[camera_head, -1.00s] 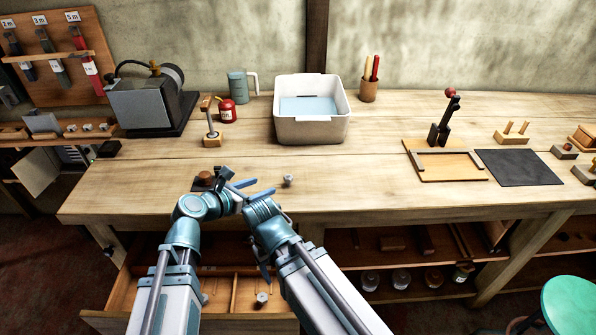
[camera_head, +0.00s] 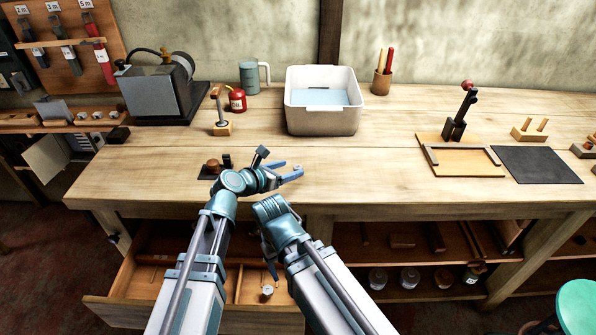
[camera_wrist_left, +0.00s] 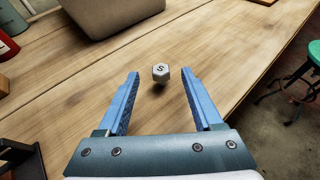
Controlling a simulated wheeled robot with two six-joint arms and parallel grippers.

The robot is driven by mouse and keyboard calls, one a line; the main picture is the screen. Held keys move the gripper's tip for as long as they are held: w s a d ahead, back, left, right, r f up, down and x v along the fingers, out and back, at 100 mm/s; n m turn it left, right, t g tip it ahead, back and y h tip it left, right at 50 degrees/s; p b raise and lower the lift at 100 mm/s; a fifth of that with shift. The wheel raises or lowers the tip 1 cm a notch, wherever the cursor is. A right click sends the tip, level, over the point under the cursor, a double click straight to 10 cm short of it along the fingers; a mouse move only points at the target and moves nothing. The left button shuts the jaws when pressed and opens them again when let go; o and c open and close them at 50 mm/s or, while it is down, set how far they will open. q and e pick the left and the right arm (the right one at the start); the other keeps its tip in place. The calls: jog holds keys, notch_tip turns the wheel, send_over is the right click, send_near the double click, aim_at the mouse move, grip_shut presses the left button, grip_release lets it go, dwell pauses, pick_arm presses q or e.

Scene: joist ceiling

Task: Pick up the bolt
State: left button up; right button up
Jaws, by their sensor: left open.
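In the left wrist view the bolt (camera_wrist_left: 160,72) stands head-up on the bench, with a grey hexagonal head marked S. It appears centred between the fingertips of my open left gripper (camera_wrist_left: 160,80), near their far ends, with space on both sides. In the head view my left gripper (camera_head: 291,170) is low over the bench near its front edge, fingers pointing right; the bolt is hidden there. My right gripper (camera_head: 270,262) hangs in front of the bench, mostly hidden by its own arm; its jaws cannot be made out.
A white bin (camera_head: 323,120) stands behind on the bench (camera_head: 390,170). A small stand (camera_head: 221,125) and a red can (camera_head: 237,99) are to its left. A dark block with a brown knob (camera_head: 212,167) lies beside my left wrist. An open drawer (camera_head: 140,312) sits below.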

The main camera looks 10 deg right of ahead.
aim_at(297, 167)
pick_arm(q)
jog(key=b+x, duration=0.1)
jog(key=x, duration=0.1)
jog(key=f+b+x, duration=0.1)
jog(key=x, duration=0.2)
jog(key=shift+b, duration=0.4)
jog(key=shift+s, duration=0.1)
grip_shut()
